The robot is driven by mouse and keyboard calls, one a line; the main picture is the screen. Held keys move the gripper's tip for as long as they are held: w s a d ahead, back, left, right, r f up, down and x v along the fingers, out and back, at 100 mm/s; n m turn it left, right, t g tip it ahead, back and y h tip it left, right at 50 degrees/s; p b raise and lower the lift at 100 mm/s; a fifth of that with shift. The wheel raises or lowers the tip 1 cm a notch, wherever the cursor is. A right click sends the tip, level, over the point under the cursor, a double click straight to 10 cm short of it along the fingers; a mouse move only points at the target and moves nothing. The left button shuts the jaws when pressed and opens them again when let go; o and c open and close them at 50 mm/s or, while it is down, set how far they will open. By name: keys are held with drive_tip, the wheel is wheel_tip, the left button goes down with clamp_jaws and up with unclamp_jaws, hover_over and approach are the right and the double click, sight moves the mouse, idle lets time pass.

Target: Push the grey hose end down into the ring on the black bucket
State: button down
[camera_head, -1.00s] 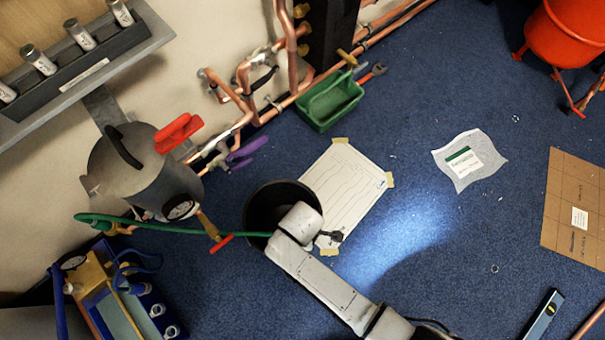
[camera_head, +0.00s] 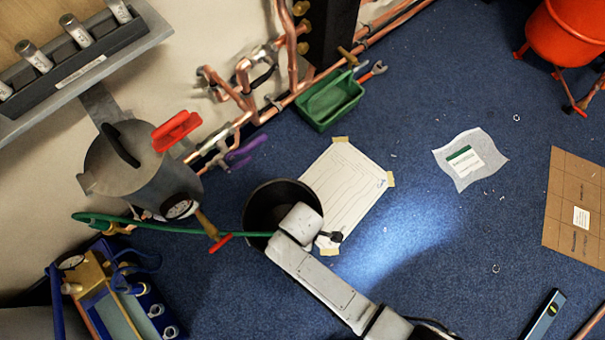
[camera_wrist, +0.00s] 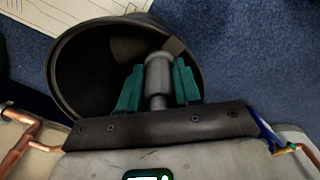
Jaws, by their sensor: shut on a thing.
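The black bucket (camera_head: 258,198) stands on the blue floor at the middle of the head view, with my arm over its right side. In the wrist view the bucket (camera_wrist: 72,62) opens behind my fingers. My gripper (camera_wrist: 158,68) has its teal fingers shut on the grey hose end (camera_wrist: 157,78), at the bucket's right side. A small brown-grey piece (camera_wrist: 176,45) shows just behind the hose end at the rim; I cannot tell whether it is the ring or whether the hose end is in it. My arm hides the gripper in the head view.
A green hose (camera_head: 180,229) runs from the grey tank (camera_head: 135,165) on the left to my arm. A taped paper sheet (camera_head: 350,190) lies right of the bucket. A green tray (camera_head: 328,102) stands behind.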

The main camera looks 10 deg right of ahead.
drive_tip(key=c, duration=0.7)
unclamp_jaws()
wheel_tip(320, 180, up, 11)
drive_tip(key=p, duration=0.5)
drive_tip(key=shift+f, duration=0.1)
